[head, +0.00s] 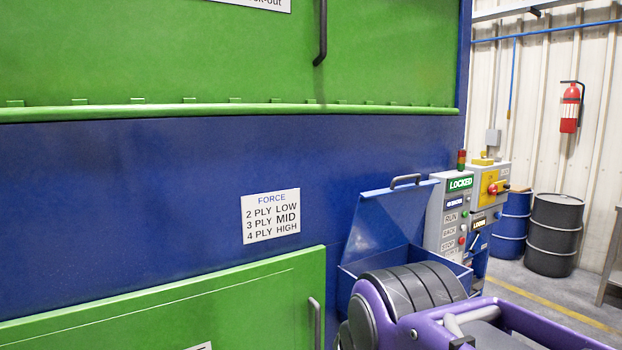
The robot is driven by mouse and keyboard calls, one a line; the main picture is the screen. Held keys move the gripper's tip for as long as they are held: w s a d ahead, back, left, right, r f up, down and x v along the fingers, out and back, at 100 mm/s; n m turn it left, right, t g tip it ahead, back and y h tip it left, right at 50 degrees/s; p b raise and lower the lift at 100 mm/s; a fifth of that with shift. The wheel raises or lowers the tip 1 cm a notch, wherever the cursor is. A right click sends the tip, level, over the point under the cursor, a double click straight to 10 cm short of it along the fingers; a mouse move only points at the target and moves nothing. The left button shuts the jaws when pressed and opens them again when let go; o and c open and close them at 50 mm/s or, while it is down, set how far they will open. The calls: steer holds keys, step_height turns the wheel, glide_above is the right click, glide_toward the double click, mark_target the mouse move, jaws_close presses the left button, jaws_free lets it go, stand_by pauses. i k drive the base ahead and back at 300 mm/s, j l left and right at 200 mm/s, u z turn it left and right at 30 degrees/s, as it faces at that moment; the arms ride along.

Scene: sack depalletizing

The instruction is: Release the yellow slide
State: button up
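No part is clearly recognizable as a yellow slide. Yellow shows on the grey control box (506,176) right of centre: a small yellow block (483,161) on its top and a yellow plate (483,187) with a red knob (492,189) on its front. I cannot tell whether either is the slide. My purple and grey arm fills the bottom right and hides the lower front of the blue bin. My gripper's fingers do not show in the head view.
A blue bin (349,263) with its lid (388,218) raised stands left of a panel reading LOCKED (460,184). A large blue and green machine (120,180) fills the left. Drums (553,235) stand at right; a fire extinguisher (570,108) hangs above. Some floor is clear at right.

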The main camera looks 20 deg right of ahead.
mark_target(501, 185)
steer(key=z, duration=1.6)
steer(key=i+l+z, duration=0.6)
steer(key=i+z, duration=0.15)
steer(key=i, duration=0.3)
steer(key=i+z, duration=0.35)
steer(key=i, duration=0.2)
steer(key=i+u, duration=0.1)
steer(key=i, duration=0.5)
steer(key=i+l+u, duration=0.1)
steer(key=i, duration=0.45)
steer(key=i+u, duration=0.25)
steer(key=i, duration=0.3)
steer(key=i+l+u, duration=0.25)
steer(key=i, duration=0.25)
steer(key=i+j+u, duration=0.15)
steer(key=i+u, duration=0.15)
steer(key=u, duration=0.15)
steer(key=i+u, duration=0.35)
steer(key=u, duration=0.15)
steer(key=i+l+u, duration=0.1)
steer(key=i+u, duration=0.35)
steer(key=k, duration=0.1)
